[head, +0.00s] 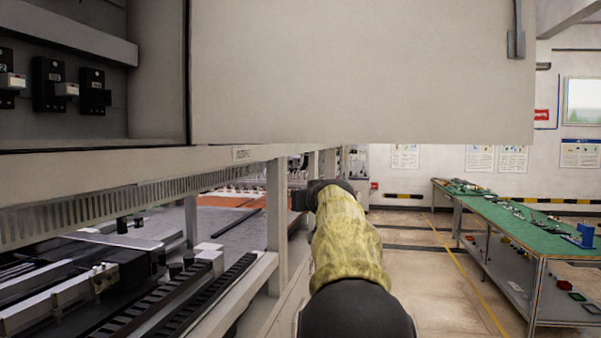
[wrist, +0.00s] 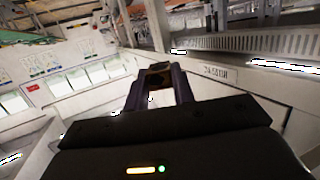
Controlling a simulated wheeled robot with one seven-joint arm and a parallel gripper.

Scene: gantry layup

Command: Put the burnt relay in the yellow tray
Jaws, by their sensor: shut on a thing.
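My gripper (wrist: 158,88) shows in the wrist view with its two dark fingers closed on a small dark, brownish block. This block looks like the burnt relay (wrist: 158,74), though its details are too small to read. In the head view my arm reaches forward beside the machine frame, and the gripper's fingers and the held block cannot be made out there. I cannot make out a yellow tray in either view.
A cabinet at upper left holds several black relays (head: 49,84); its big grey panel (head: 360,70) hangs over my arm. The gantry frame (head: 274,226) stands close left of the arm. A green-topped bench (head: 520,229) with small items stands at right, with open floor (head: 440,285) between.

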